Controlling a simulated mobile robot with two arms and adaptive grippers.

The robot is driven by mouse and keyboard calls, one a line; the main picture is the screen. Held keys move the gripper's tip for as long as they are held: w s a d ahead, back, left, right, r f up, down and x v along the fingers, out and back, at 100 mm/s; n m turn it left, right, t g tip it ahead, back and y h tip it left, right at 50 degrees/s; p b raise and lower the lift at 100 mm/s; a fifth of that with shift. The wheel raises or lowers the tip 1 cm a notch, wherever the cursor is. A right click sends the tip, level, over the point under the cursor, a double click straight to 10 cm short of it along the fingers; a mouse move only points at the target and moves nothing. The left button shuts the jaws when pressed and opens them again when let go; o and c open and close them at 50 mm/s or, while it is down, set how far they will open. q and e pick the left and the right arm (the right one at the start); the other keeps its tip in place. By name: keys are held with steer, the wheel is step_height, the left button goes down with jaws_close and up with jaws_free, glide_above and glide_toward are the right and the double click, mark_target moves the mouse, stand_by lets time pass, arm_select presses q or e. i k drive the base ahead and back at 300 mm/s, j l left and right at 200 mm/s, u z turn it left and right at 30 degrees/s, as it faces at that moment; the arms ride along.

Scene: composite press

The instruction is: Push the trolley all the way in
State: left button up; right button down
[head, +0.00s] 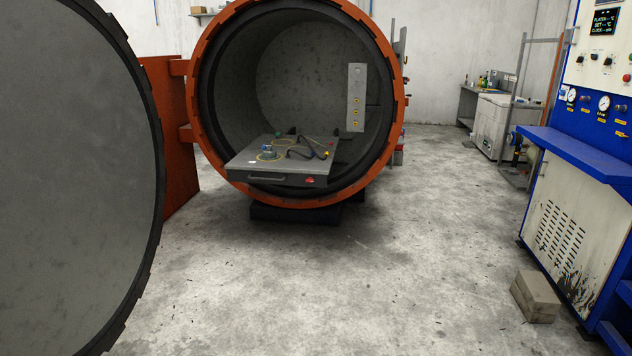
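The trolley (243,171) is a flat grey platform in the lower part of the round, orange-rimmed chamber (207,139). Its front end, with a bar handle (266,178) and a small red part (310,179), sticks out past the chamber's rim. Its rear part lies inside the chamber. Hoses and small fittings (306,149) lie on its top. Neither of my grippers shows in the head view.
The large round chamber door (75,170) stands open at the left. A blue and white press cabinet (575,215) stands at the right, with grey blocks (535,297) on the floor by it. The concrete floor (330,285) before the chamber is clear.

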mark_target(294, 169)
steer(key=i+j+z, duration=0.1)
steer(key=i+z, duration=0.25)
steer(key=i, duration=1.45)
